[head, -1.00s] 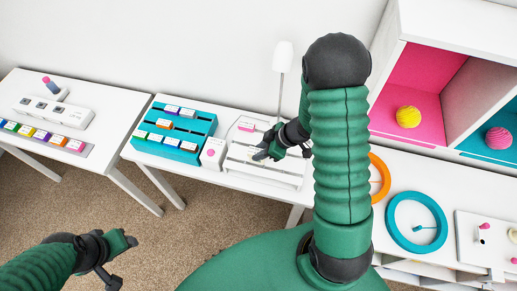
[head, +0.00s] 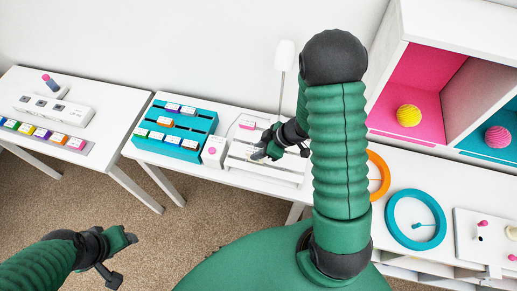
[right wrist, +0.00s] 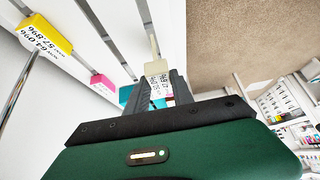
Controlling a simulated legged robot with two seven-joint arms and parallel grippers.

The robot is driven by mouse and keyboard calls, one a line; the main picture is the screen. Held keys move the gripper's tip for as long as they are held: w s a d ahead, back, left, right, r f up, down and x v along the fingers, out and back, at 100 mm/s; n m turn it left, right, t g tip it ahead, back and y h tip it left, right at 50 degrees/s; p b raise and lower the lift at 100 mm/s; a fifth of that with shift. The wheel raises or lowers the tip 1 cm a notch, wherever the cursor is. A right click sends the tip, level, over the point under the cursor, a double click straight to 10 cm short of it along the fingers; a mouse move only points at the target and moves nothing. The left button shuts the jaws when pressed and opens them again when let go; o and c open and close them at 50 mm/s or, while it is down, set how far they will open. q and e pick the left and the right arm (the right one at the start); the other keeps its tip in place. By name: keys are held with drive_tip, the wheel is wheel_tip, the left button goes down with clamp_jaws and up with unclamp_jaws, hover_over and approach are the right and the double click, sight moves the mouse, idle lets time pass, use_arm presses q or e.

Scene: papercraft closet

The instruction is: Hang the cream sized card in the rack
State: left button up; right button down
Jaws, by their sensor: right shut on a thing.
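My right gripper (right wrist: 158,88) is shut on the cream card (right wrist: 154,46), which has a white printed label facing the wrist camera. In the head view my right gripper (head: 260,154) is over the white rack (head: 285,176), and the card is too small to make out there. I cannot tell whether the cream card touches the rack. My left gripper (head: 128,238) is empty-looking at the lower left, away from the tables; its jaw gap is unclear.
A teal slotted tray (head: 176,146) with several labelled cards stands left of the rack, with a small white box (head: 214,151) between. A white lamp (head: 284,54) stands behind. An orange ring (head: 379,176), a teal ring (head: 397,236) and a cubby shelf (head: 440,25) are at right.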

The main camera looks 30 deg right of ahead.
drive_tip(key=shift+a+r, duration=0.1)
drive_tip(key=shift+r, duration=0.1)
drive_tip(key=shift+a, duration=0.2)
drive_tip(key=shift+d+f+b, duration=0.2)
drive_tip(key=shift+f+b, duration=0.05)
drive_tip(key=shift+f, duration=0.25)
drive_tip(key=shift+d+f+b, duration=0.15)
drive_tip(key=shift+f+b, duration=0.05)
drive_tip(key=shift+f, duration=0.3)
drive_tip(key=shift+a+f+b, duration=0.2)
drive_tip(key=shift+f+b, duration=0.55)
drive_tip(key=shift+f, duration=0.45)
drive_tip(key=shift+d+f+b, duration=0.1)
drive_tip(key=shift+f+b, duration=0.6)
drive_tip(key=shift+f, duration=0.5)
use_arm(q)
drive_tip(key=f, duration=0.3)
drive_tip(key=shift+a+f, duration=0.25)
use_arm(e)
drive_tip(key=c, duration=1)
unclamp_jaws()
